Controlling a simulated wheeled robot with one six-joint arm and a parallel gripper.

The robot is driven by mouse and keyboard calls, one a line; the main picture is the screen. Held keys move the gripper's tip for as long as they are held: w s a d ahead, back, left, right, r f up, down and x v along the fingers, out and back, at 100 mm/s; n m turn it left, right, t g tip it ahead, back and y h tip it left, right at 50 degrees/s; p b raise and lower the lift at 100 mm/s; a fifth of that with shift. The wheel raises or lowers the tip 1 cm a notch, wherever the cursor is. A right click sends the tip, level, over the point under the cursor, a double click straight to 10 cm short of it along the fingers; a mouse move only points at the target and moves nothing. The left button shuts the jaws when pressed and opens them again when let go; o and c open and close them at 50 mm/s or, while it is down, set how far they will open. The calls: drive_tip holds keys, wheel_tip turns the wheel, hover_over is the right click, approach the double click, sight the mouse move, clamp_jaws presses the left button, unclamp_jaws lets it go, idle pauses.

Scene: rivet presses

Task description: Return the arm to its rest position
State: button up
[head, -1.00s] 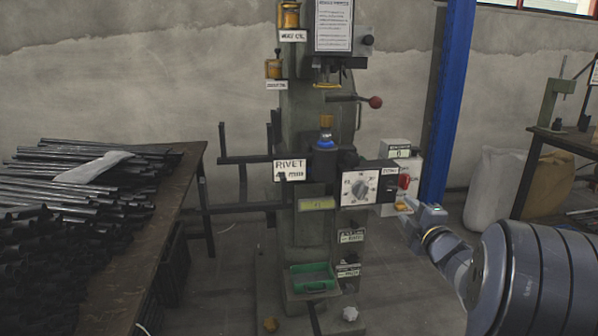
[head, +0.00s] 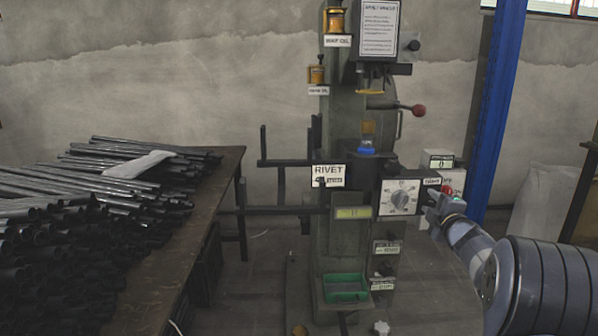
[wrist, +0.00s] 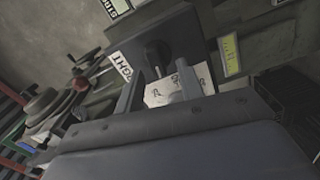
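My gripper (head: 438,205) is at the right of the head view, just in front of the right edge of the press's control box (head: 400,213). In the wrist view my gripper (wrist: 157,88) shows two grey fingers standing apart, with nothing visibly held between them. Beyond them is a dark box with a black knob (wrist: 157,52), and a white marked plate (wrist: 176,86) shows through the gap. I cannot tell how far the fingertips are from the box. My arm reaches in from the right edge of the head view.
The rivet press (head: 345,245) stands in the middle, with a red-balled lever (head: 418,111) and a green tray (head: 345,287). A table (head: 205,200) piled with dark tubes (head: 90,190) is at left. A blue post (head: 498,110) stands behind my arm. Floor shows between table and press.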

drive_tip(key=s+p, duration=0.2)
drive_tip(key=s, duration=0.8)
drive_tip(key=shift+m, duration=0.3)
drive_tip(key=w, duration=0.6)
drive_tip(key=w+b, duration=0.1)
drive_tip(key=w, duration=0.3)
drive_tip(key=shift+r, duration=0.25)
drive_tip(key=m+p, duration=0.3)
drive_tip(key=m, duration=0.1)
drive_tip(key=shift+d+r, duration=0.1)
drive_tip(key=shift+r, duration=0.15)
drive_tip(key=shift+s+d+m+p, duration=0.2)
drive_tip(key=shift+s+m+p, duration=0.05)
drive_tip(key=shift+m+p, duration=1.65)
drive_tip(key=shift+s+d+m+p, duration=0.25)
drive_tip(key=shift+s+m+p, duration=0.05)
drive_tip(key=shift+m+p, duration=1.55)
drive_tip(key=shift+s+d+m+p, duration=0.2)
drive_tip(key=shift+s+m+p, duration=0.05)
drive_tip(key=shift+m+p, duration=1.65)
drive_tip(key=shift+r, duration=0.15)
